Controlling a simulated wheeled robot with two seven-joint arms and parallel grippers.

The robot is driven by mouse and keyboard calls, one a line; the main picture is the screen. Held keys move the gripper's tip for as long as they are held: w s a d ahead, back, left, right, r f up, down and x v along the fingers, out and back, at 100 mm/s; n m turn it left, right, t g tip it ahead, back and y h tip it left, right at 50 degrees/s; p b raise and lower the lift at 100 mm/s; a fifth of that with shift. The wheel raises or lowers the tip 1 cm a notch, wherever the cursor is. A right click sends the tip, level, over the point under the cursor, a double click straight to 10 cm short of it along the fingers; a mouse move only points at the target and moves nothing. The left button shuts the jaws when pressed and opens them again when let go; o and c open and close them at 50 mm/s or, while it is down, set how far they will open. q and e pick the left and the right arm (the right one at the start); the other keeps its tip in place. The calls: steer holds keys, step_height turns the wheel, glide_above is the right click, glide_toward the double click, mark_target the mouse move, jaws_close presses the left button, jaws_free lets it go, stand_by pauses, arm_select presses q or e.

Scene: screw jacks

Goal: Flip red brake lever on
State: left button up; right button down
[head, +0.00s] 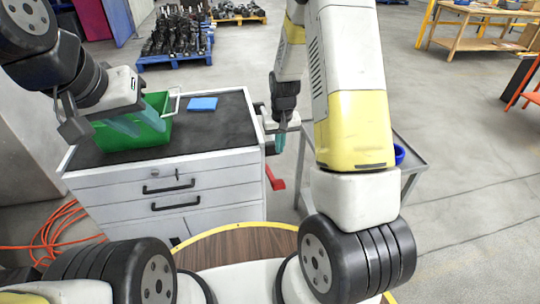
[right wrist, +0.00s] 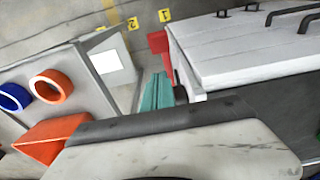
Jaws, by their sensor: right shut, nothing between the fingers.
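The red brake lever (head: 274,178) sticks out low at the right side of the grey drawer cabinet (head: 170,172). In the right wrist view the red part (right wrist: 159,42) shows at the cabinet's corner, just beyond my fingertips. My right gripper (head: 280,143) has its teal fingers shut and empty, pointing down beside the cabinet's right side, above the lever. Its fingers also show in the right wrist view (right wrist: 157,92). Whether they touch the lever cannot be told. My left gripper (head: 137,122) is over the cabinet top by the green bin (head: 157,130), its fingers apart.
A blue flat item (head: 203,104) lies on the cabinet's dark top. A side table (head: 408,160) with a blue ring (head: 399,154) stands right of my right arm; the right wrist view shows an orange ring (right wrist: 51,86) too. An orange cable (head: 50,238) lies on the floor at left.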

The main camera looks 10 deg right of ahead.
glide_toward(279, 182)
steer(key=f, duration=0.1)
steer(key=w+f, duration=0.1)
steer(key=f, duration=0.1)
steer(key=w+f, duration=0.1)
steer(key=f, duration=0.1)
steer(key=shift+w+f, duration=0.15)
steer(key=shift+f, duration=0.6)
steer(key=shift+s+f+t, duration=0.4)
steer(key=shift+s+f, duration=0.25)
steer(key=shift+s, duration=0.05)
step_height(279, 182, down, 12)
steer(key=s, duration=0.3)
steer(key=shift+f+t, duration=0.15)
steer(key=shift+t, duration=0.25)
